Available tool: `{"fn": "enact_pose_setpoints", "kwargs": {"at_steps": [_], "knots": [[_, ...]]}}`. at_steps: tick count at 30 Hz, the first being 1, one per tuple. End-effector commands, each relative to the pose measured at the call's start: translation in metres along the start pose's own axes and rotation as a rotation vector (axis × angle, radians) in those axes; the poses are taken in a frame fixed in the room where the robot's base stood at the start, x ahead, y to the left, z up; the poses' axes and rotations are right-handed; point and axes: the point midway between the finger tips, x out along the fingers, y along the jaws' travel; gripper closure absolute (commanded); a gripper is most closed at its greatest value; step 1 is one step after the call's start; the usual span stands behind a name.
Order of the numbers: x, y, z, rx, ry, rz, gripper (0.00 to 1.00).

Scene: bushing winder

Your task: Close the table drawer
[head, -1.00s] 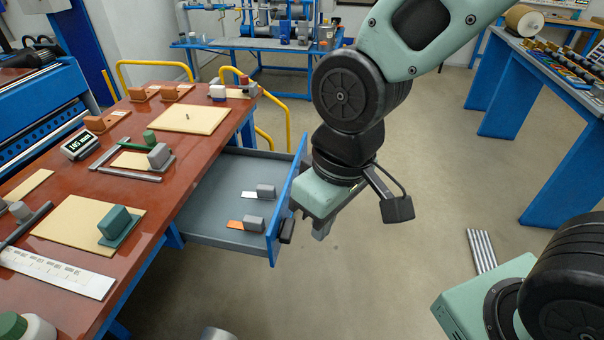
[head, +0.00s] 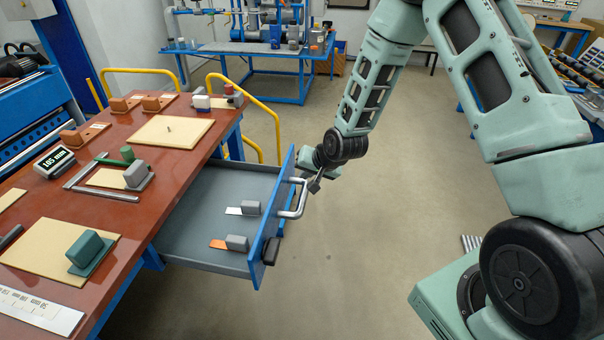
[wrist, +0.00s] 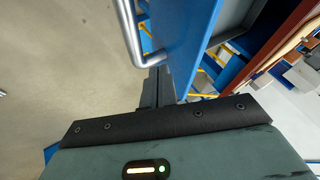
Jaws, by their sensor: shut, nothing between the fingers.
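The table drawer (head: 190,237) is pulled out from the right side of the red-brown table, its grey tray exposed. Its blue front panel (head: 283,190) faces right and carries a silver bar handle (head: 297,200). In the wrist view the handle (wrist: 128,32) and blue front panel (wrist: 190,40) are close by. My gripper (wrist: 154,70) is shut and empty, its fingers beside the outer face of the panel near the handle; I cannot tell whether they touch. In the head view my gripper is at the far end of the front, its fingers mostly hidden.
Two grey blocks with flat strips (head: 237,243) lie in the drawer. A black piece (head: 271,250) sits on the near end of the drawer front. The table (head: 185,165) holds boards and blocks. Yellow rails (head: 262,103) stand behind. The floor right of the drawer is clear.

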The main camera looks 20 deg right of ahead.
Motion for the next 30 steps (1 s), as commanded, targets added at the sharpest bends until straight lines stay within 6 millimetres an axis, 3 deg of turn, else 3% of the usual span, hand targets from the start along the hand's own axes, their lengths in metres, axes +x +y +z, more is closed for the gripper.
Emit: {"fn": "enact_pose_setpoints", "kwargs": {"at_steps": [9, 15, 30], "knots": [[0.051, -0.001, 0.001, -0.002, -0.003, 0.001, 1.0], [0.074, -0.001, 0.0, -0.002, -0.002, 0.0, 1.0], [0.084, -0.001, 0.001, -0.003, -0.002, 0.0, 1.0]]}}
